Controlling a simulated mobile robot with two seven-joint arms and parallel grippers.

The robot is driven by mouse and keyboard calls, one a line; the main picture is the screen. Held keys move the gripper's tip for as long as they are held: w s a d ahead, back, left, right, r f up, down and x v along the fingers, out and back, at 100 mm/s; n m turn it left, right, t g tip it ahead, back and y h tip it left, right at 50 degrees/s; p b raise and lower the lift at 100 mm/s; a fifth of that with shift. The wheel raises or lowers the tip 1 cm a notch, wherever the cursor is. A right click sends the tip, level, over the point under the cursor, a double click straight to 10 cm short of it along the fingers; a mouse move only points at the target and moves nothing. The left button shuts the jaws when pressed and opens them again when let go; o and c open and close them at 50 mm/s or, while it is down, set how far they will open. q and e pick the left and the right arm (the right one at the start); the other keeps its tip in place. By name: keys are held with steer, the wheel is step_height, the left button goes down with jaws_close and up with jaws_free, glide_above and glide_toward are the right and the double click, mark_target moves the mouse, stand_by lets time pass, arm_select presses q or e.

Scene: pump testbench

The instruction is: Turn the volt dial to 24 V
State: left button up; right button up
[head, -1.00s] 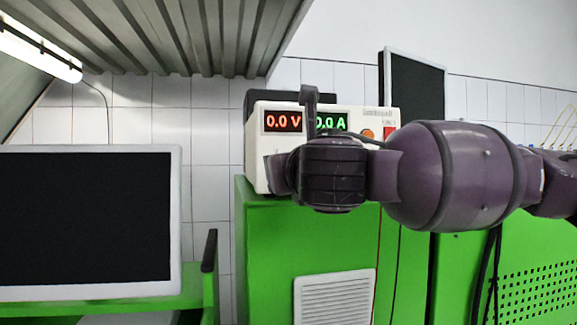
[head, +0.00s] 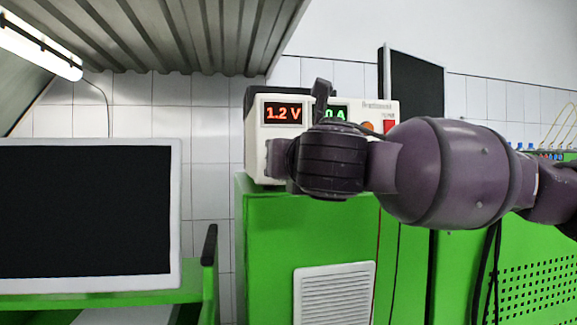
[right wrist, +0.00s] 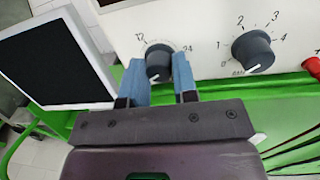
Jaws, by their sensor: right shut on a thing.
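The lower part of the dial is hidden by the gripper. In the head view, my right arm hides the dials and part of the green ampere display (head: 336,113). My left gripper is in neither view.
The ampere dial (right wrist: 253,50) is right of the volt dial, with a red part (right wrist: 313,67) beyond it. An orange button (head: 367,127) and red switch (head: 389,127) show on the supply. A dark monitor (head: 85,215) stands at left. Green cabinet (head: 300,225) below.

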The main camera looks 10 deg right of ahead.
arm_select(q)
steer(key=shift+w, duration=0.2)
arm_select(e)
steer(key=n+h, duration=0.1)
steer(key=n, duration=1.4)
steer(key=n+h, duration=0.1)
steer(key=n, duration=1.4)
steer(key=shift+a+g, duration=0.15)
steer(key=shift+g, duration=0.25)
stand_by(0.3)
stand_by(0.4)
